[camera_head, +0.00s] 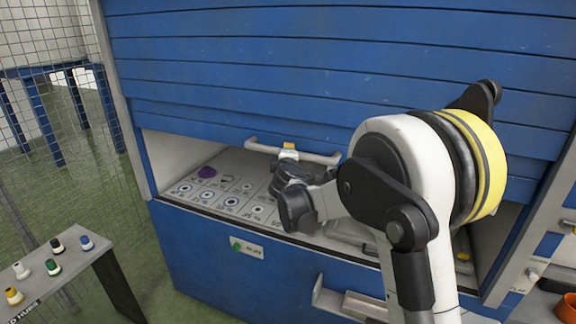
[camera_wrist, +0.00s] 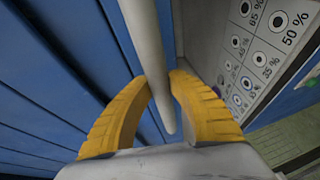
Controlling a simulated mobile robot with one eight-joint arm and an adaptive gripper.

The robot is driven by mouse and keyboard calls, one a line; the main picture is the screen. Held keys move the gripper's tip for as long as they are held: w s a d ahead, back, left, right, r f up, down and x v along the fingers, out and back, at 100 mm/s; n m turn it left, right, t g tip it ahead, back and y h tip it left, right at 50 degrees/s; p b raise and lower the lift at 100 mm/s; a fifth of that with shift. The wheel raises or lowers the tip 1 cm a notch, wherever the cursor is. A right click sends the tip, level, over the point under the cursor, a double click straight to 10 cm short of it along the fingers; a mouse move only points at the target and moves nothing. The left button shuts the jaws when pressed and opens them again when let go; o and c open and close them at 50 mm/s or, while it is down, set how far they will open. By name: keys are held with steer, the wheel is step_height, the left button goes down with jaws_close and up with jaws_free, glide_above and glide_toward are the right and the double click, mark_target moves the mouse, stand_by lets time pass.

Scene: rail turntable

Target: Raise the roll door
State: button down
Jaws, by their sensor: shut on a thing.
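The blue slatted roll door (camera_head: 240,70) is partly raised in the camera_head view, with an open gap below its lower edge. A pale bar handle (camera_head: 318,157) runs along the door's bottom. My gripper (camera_head: 289,147) is at the left part of this handle. In the camera_wrist view the yellow fingers of my gripper (camera_wrist: 158,100) are on either side of the pale handle bar (camera_wrist: 150,45), shut on it. The door's blue slats (camera_wrist: 50,80) fill the left of that view. My arm hides the right part of the opening.
Inside the cabinet is a pale panel (camera_head: 207,187) with marked round positions and a purple knob (camera_head: 207,172). A lower handle (camera_head: 345,300) sticks out from the blue front. A side table (camera_head: 75,265) with several small knobs stands at left, near a wire mesh fence (camera_head: 50,130).

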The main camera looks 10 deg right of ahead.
step_height(320, 180, up, 5)
steer(key=shift+p, duration=0.85)
steer(key=c, duration=1.2)
jaws_free()
steer(key=v, duration=1.2)
